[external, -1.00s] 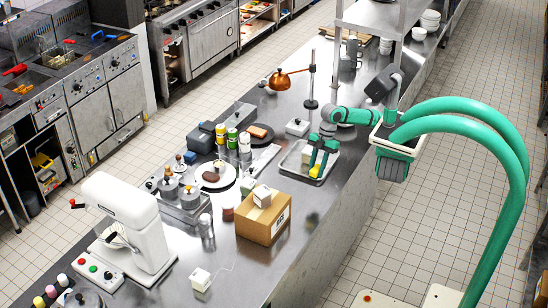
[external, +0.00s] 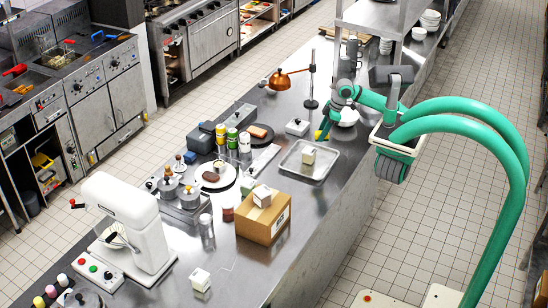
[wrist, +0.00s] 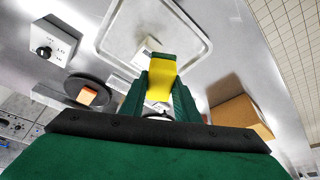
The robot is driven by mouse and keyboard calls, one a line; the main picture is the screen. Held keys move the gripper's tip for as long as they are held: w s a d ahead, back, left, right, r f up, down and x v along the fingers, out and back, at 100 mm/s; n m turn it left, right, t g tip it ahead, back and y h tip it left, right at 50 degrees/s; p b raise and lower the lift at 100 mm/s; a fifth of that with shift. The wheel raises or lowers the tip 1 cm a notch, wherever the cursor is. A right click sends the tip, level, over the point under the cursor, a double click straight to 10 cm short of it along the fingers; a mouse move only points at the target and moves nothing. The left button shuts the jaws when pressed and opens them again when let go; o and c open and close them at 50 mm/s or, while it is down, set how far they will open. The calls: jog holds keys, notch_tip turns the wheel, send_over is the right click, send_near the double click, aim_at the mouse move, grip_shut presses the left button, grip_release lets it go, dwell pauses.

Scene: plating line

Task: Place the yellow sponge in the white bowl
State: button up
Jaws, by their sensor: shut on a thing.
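The yellow sponge (external: 319,135) is held in my gripper (external: 324,130), clear of the metal tray and just left of the white bowl. In the wrist view, the sponge (wrist: 162,60) sits between the two green fingers of my gripper (wrist: 161,88), which are shut on it. The white bowl (external: 349,117) stands on the steel counter beyond the tray, partly behind my arm. I cannot make out the bowl in the wrist view.
The metal tray (external: 288,162) holds a cream block (external: 309,155). A white control box (external: 298,127) and the copper lamp (external: 280,79) stand left of my gripper. A dark plate with an orange-brown block (external: 258,132) and a cardboard box (external: 266,222) are further off.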

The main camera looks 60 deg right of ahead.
jog(key=s+d+r+m+h, duration=0.1)
jog(key=s+d+m, duration=0.25)
jog(key=d, duration=0.65)
jog(key=s+d+r+m+h, duration=0.15)
jog(key=d+m, duration=0.25)
jog(key=d, duration=0.5)
jog(key=s+d+r+m+h, duration=0.1)
jog(key=s+d+m+h, duration=0.2)
jog(key=d, duration=0.7)
jog(key=shift+m+y, duration=0.45)
jog(key=shift+y, duration=0.3)
jog(key=shift+w+d+f, duration=1.4)
jog(key=shift+d+f, duration=0.4)
jog(key=shift+f, duration=0.3)
jog(key=shift+w+d+f, duration=1.4)
jog(key=shift+d+f, duration=0.45)
jog(key=shift+f, duration=0.3)
jog(key=shift+w+d+f, duration=1.4)
jog(key=shift+d+f, duration=0.4)
jog(key=shift+f, duration=0.3)
jog(key=shift+f, duration=0.6)
jog(key=o, duration=1)
